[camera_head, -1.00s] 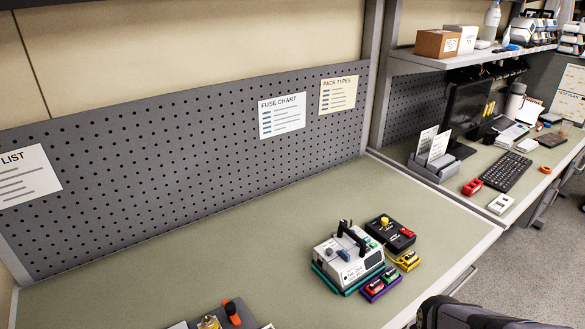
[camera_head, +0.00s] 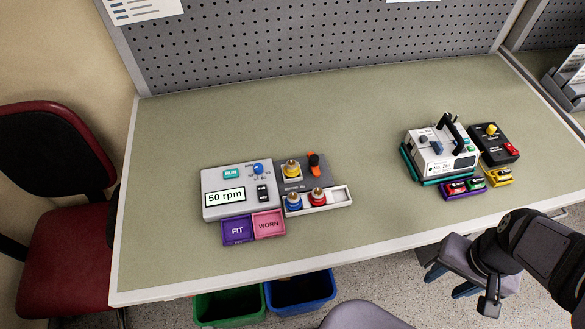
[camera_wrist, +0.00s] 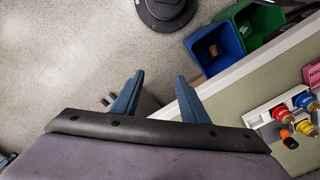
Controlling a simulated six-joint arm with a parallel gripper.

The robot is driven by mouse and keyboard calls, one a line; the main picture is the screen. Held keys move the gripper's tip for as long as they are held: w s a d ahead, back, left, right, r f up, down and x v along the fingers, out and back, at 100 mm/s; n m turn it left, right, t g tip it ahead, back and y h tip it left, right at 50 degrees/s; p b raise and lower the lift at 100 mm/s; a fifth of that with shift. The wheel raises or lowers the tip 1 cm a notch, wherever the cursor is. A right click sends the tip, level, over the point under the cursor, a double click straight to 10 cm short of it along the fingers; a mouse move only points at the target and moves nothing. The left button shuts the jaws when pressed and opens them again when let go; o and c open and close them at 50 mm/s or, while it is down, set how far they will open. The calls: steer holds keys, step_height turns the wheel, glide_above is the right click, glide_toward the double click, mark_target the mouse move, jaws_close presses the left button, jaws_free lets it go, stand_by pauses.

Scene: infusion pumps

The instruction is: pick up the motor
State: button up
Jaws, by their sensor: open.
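Small round parts with metal tops stand at a grey station on the table: a yellow one (camera_head: 292,170) at the back, and a blue one (camera_head: 293,202) and a red one (camera_head: 317,197) in a white tray (camera_head: 341,196). I cannot tell which of them is the motor. They also show at the right edge of the wrist view: yellow (camera_wrist: 310,128), red (camera_wrist: 279,112) and blue (camera_wrist: 304,100). My gripper (camera_head: 452,280) is beyond the table's front edge, over the floor, right of these parts. Its blue fingers (camera_wrist: 160,76) are apart with nothing between them.
A grey unit reading 50 rpm (camera_head: 224,198) stands left of the parts, with FIT (camera_head: 237,231) and WORN (camera_head: 268,224) trays before it. A white device (camera_head: 440,155) is at the right. Green (camera_head: 230,305) and blue (camera_head: 300,290) bins are below the edge. The table's middle is clear.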

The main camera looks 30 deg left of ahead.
steer(key=shift+o, duration=1)
steer(key=w+a+r+n, duration=0.2)
steer(key=w+a+n, duration=0.4)
steer(key=w+n, duration=0.15)
steer(key=n+t, duration=0.1)
steer(key=n, duration=2.5)
glide_toward(292, 163)
steer(key=shift+a+f, duration=0.3)
steer(key=shift+f, duration=0.2)
steer(key=shift+w+d+f+p, duration=0.15)
steer(key=shift+f+p, duration=0.6)
steer(key=shift+f, duration=1.05)
steer(key=shift+w+d+f+p, duration=0.15)
steer(key=shift+f+p, duration=0.6)
steer(key=shift+f, duration=1.1)
steer(key=shift+a, duration=0.1)
jaws_close()
